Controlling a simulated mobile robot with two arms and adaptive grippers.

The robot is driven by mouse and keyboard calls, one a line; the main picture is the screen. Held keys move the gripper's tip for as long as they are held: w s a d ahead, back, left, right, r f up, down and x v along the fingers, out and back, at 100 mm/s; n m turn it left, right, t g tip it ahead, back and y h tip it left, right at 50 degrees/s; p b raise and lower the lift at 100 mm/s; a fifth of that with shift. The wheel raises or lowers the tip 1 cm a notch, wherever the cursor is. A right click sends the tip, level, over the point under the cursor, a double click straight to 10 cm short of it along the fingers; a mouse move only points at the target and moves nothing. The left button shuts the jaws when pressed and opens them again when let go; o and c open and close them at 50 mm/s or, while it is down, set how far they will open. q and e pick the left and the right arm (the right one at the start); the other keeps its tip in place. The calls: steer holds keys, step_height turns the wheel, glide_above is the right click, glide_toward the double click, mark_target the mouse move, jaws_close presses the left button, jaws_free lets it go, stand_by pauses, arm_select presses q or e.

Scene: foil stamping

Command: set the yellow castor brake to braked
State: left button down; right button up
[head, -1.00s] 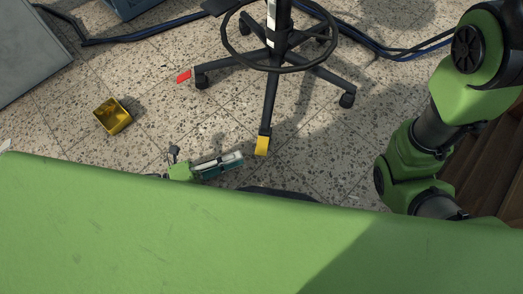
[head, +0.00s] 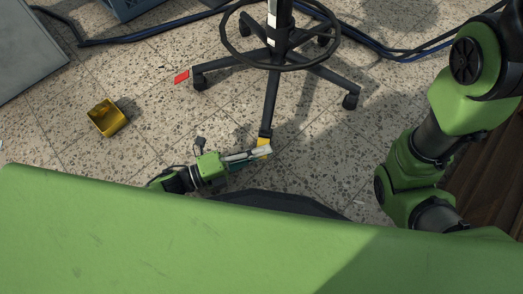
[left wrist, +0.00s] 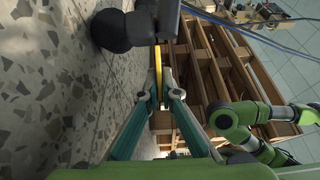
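The yellow castor brake (head: 265,141) is at the end of the black stool-base leg that points toward me. My left gripper (head: 262,150) is low over the floor with its fingertips at the brake, covering part of it. In the left wrist view the brake shows as a thin upright yellow strip (left wrist: 158,62) beside a black castor (left wrist: 118,30). The teal fingers of my left gripper (left wrist: 162,90) slope together, with the strip at or between their close tips. I cannot tell whether they grip it. The brake's setting is unclear. My right gripper is out of view.
A red tab (head: 182,76) is by another castor of the stool (head: 273,85). A gold open box (head: 107,118) stands on the speckled floor at the left. Blue cables (head: 150,32) run along the back. Wooden pallets (left wrist: 205,75) show in the left wrist view.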

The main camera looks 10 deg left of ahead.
arm_select(q)
steer(key=shift+f+m+h, duration=0.3)
steer(key=shift+m+h, duration=0.1)
steer(key=shift+m, duration=0.2)
steer(key=c, duration=2.3)
jaws_free()
steer(key=shift+s+a, duration=0.1)
steer(key=v, duration=0.7)
steer(key=shift+s+a, duration=0.1)
steer(key=shift+s, duration=0.05)
steer(key=shift+o, duration=0.4)
